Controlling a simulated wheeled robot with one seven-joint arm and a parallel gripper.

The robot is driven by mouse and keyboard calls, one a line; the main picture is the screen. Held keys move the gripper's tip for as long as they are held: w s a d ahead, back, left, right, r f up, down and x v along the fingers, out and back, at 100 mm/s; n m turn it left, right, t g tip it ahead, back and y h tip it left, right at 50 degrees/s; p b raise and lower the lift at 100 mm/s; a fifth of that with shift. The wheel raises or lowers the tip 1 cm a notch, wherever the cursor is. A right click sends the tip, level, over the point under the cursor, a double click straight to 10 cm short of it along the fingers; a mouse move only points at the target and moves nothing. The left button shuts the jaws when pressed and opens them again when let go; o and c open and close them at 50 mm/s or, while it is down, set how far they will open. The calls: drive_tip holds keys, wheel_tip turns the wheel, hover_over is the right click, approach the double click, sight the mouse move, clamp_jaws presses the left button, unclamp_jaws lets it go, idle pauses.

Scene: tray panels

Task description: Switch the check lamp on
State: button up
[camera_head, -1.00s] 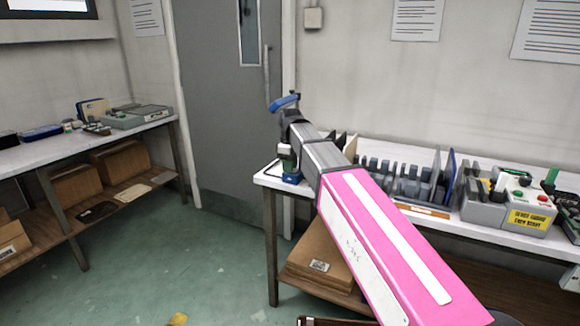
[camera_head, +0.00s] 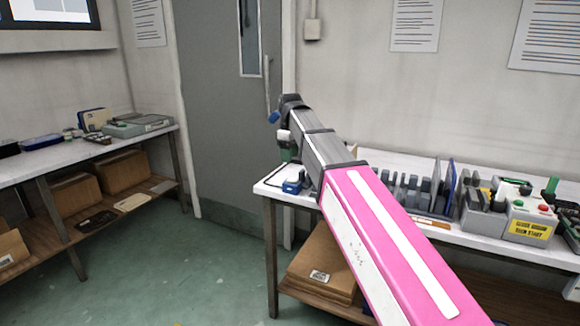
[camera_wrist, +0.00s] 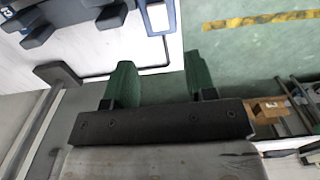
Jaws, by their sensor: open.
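My gripper (camera_wrist: 158,62) is open with nothing between its two green fingers in the wrist view. In the head view it hangs at the end of my arm, above the left end of the right-hand bench (camera_head: 268,184). A blue block (camera_head: 293,187) sits on that bench end, below the gripper; a blue and white part (camera_wrist: 156,22) shows beyond the fingertips. I cannot tell which thing is the check lamp.
A grey slotted rack (camera_head: 405,192) with upright plates stands along the bench, partly behind my arm. Cardboard boxes (camera_head: 322,265) lie on the shelf below. Another bench (camera_head: 30,162) with equipment is at the left. A grey door (camera_head: 225,120) and open green floor lie between.

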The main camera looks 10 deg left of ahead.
drive_tip(key=shift+r, duration=1.15)
drive_tip(key=shift+s+d+r, duration=0.1)
drive_tip(key=shift+d+r, duration=0.05)
drive_tip(key=shift+d, duration=0.15)
drive_tip(key=c, duration=0.7)
drive_tip(key=d+r+y, duration=0.1)
drive_tip(key=s+d+r+y, duration=0.1)
drive_tip(key=d+r, duration=0.1)
drive_tip(key=shift+s+d+r+t, duration=0.1)
drive_tip(key=shift+d+r+t, duration=0.1)
drive_tip(key=shift+t, duration=0.2)
clamp_jaws()
approach(294, 180)
drive_tip(key=f, duration=0.1)
drive_tip(key=a+f, duration=0.1)
drive_tip(key=f, duration=0.3)
drive_tip(key=shift+w+a+f, duration=0.15)
drive_tip(key=shift+w, duration=0.2)
drive_tip(key=shift+f, duration=0.95)
